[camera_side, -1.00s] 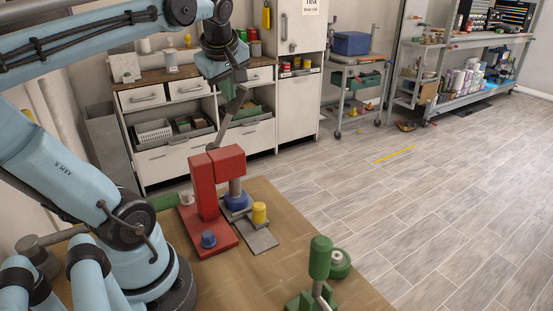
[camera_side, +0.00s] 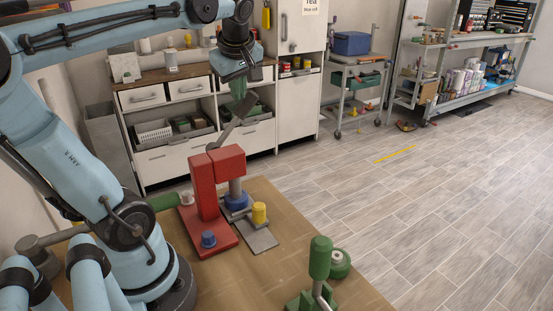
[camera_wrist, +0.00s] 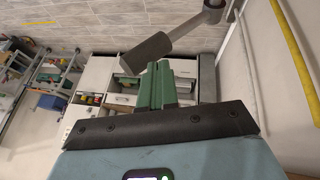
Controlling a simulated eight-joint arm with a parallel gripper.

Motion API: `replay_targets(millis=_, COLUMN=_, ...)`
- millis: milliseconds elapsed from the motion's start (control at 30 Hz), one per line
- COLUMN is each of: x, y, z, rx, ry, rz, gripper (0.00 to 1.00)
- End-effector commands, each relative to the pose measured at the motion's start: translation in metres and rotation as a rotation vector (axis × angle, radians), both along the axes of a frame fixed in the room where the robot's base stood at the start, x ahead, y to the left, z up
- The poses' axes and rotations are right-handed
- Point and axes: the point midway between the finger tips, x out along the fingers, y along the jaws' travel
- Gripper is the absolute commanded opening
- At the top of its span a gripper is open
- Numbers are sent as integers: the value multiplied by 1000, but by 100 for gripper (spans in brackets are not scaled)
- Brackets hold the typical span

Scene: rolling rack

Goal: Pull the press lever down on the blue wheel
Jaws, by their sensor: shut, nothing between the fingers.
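The red press (camera_side: 208,190) stands on the wooden table, and a blue wheel (camera_side: 236,201) lies under its grey ram. The grey press lever (camera_side: 225,132) rises from the press head, tilted up to the right. Its thick dark handle (camera_wrist: 147,51) also shows in the wrist view, just beyond the fingertips. My gripper (camera_side: 238,90) has green fingers and is at the upper end of the lever. In the wrist view the fingers (camera_wrist: 158,68) are shut and empty, right beside the handle. I cannot tell whether they touch it.
A yellow cylinder (camera_side: 259,213) stands on a grey plate beside the blue wheel. A blue knob (camera_side: 208,239) sits on the red base. A green-handled tool (camera_side: 320,258) stands at the table's front right. A white cabinet with drawers (camera_side: 170,160) is behind the press.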

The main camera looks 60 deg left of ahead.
Motion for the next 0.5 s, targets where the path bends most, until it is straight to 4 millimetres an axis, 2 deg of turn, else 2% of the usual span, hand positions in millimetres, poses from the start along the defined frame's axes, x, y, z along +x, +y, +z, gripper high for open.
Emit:
replay_targets(millis=133, x=-19, y=-7, z=17, rx=0, ry=0, rz=1, gripper=0)
replay_targets(millis=500, x=-19, y=-36, z=78, rx=0, ry=1, rz=-4, gripper=0)
